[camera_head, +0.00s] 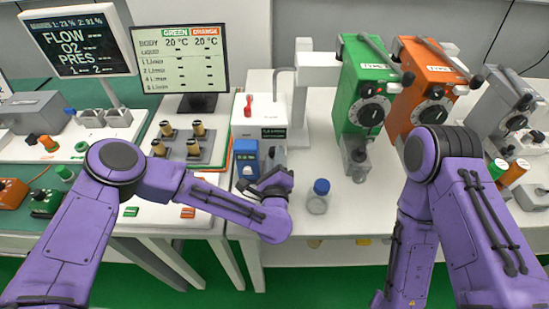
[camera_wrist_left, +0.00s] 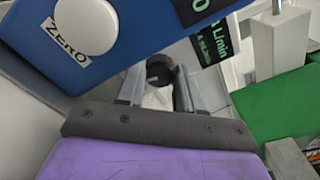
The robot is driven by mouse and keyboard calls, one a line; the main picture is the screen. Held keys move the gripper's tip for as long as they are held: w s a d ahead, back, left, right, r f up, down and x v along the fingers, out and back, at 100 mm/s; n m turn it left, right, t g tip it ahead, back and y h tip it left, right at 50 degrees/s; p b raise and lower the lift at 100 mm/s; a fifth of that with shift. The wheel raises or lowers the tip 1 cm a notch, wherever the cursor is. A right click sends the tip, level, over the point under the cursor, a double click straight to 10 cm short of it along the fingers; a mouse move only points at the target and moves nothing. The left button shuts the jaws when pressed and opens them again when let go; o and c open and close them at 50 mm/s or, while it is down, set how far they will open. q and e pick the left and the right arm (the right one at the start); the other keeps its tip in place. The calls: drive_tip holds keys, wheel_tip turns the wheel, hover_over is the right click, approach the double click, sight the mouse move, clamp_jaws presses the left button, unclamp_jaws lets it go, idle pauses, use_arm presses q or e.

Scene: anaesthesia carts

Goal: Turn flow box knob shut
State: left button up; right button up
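The flow box (camera_head: 244,119) is a white box with a dark display (camera_head: 273,133) on its front, left of centre in the head view. In the left wrist view its display (camera_wrist_left: 213,46) reads L/min, and a round black knob (camera_wrist_left: 160,68) shows. My left gripper (camera_head: 270,172) is in front of the box, with its fingers mostly hidden in the head view. In the left wrist view the left gripper (camera_wrist_left: 160,88) is open, with one finger on each side of the knob. I cannot tell whether either finger touches it. My right gripper is out of view.
A blue unit (camera_head: 246,158) with a white ZERO button (camera_wrist_left: 86,24) sits close beside the left gripper. A blue-capped jar (camera_head: 318,199) stands to the right. Green (camera_head: 357,85) and orange (camera_head: 418,72) vaporizers stand further right. A monitor (camera_head: 181,60) stands behind.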

use_arm(q)
drive_tip(key=m+b, duration=0.3)
drive_tip(key=shift+f, duration=0.15)
drive_tip(key=m+b, duration=0.1)
drive_tip(key=m, duration=0.1)
drive_tip(key=shift+m+b, duration=0.65)
drive_tip(key=shift+m, duration=0.35)
drive_tip(key=o, duration=0.8)
drive_tip(key=shift+c, duration=0.2)
drive_tip(key=shift+s, duration=0.1)
